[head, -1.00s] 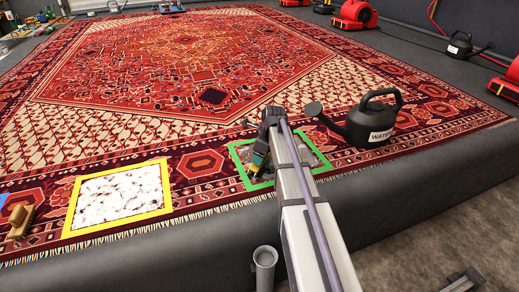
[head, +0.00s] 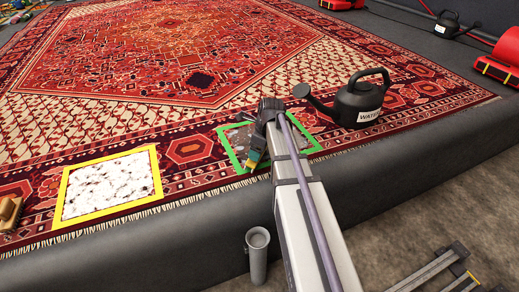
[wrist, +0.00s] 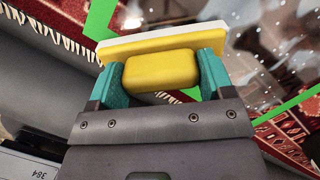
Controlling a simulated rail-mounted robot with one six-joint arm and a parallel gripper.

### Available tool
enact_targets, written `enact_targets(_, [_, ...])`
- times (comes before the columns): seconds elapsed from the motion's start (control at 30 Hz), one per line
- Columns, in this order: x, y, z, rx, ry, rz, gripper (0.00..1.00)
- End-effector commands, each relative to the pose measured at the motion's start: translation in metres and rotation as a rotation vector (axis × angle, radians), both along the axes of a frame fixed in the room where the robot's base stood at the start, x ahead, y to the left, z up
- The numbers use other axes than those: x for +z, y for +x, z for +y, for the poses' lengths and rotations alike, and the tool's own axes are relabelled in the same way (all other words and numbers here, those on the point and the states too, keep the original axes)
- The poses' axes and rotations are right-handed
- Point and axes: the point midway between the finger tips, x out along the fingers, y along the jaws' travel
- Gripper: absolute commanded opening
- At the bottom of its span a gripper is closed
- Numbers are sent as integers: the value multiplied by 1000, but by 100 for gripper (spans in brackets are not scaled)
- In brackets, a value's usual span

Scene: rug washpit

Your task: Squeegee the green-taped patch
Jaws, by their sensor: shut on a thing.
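My gripper (head: 256,150) is shut on the squeegee, with a teal finger on either side of its yellow handle in the wrist view (wrist: 160,72). The squeegee (wrist: 172,39) has a pale strip along the far side of its yellow body. In the head view only a small yellow bit of it shows below the fingers. It is over the front part of the green-taped patch (head: 238,138), close to the front tape. The patch is dark grey and looks wet. My arm hides much of its middle. I cannot tell whether the squeegee touches the rug.
A black watering can (head: 358,103) stands on the rug just right of the patch. A yellow-taped patch with white foam (head: 105,187) lies to the left, with a wooden-backed brush (head: 10,210) beyond it. A grey tube (head: 257,262) stands at the pit's front edge.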

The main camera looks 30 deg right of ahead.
Motion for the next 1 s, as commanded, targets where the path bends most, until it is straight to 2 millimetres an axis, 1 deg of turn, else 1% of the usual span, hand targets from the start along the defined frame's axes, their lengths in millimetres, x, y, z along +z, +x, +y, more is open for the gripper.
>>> enact_targets(0.03, [0,7,-1,0,0,0,55])
enact_targets(0.1, [0,15,-2,-1,0,0,55])
enact_targets(1.0, [0,114,-11,-3,0,0,55])
